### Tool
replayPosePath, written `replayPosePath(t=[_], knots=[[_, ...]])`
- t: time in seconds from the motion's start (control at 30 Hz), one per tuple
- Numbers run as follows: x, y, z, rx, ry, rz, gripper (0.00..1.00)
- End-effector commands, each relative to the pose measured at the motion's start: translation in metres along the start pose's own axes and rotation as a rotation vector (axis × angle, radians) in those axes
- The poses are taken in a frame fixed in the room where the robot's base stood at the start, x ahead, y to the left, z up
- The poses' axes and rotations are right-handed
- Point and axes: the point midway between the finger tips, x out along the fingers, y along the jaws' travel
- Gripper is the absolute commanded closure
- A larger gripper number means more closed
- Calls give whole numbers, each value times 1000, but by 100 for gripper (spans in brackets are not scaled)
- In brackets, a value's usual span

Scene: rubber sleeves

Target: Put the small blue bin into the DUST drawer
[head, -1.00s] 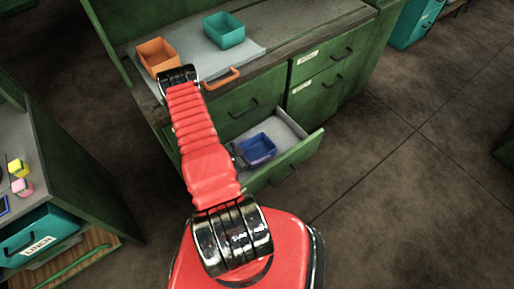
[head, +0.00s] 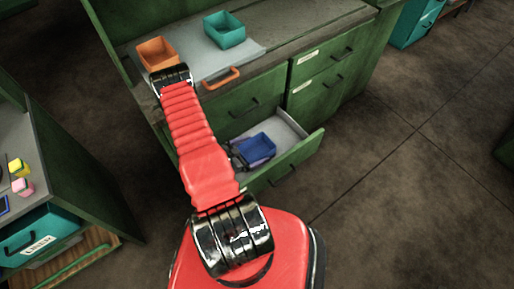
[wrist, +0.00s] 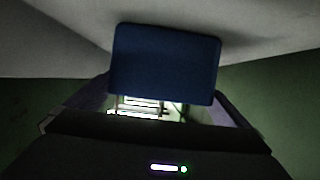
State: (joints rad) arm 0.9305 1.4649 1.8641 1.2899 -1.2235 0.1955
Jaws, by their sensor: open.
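The small blue bin (head: 257,148) sits inside the open lower drawer (head: 301,153) of the green bench in the head view. In the wrist view the bin (wrist: 165,62) fills the upper middle, with the pale drawer floor around it. My gripper (head: 236,155) is at the bin's left side, low in the drawer and partly hidden by my red arm. Its jaws are open, and in the wrist view they show at either side below the bin. I cannot tell whether they touch it. No DUST label is readable on the open drawer.
An orange bin (head: 156,54) and a teal bin (head: 224,30) stand on the bench top. An orange handle (head: 221,78) shows near its front edge. Closed drawers (head: 320,90) are at the right. A second cabinet (head: 80,180) stands at the left.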

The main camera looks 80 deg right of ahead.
Motion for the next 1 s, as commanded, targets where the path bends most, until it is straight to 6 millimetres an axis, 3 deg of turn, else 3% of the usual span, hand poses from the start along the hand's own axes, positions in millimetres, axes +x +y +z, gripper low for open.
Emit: replayPosePath(t=[0.7,1.0], knots=[[-92,0,0,-2,0,-2,0],[-104,0,0,0,0,1,0]])
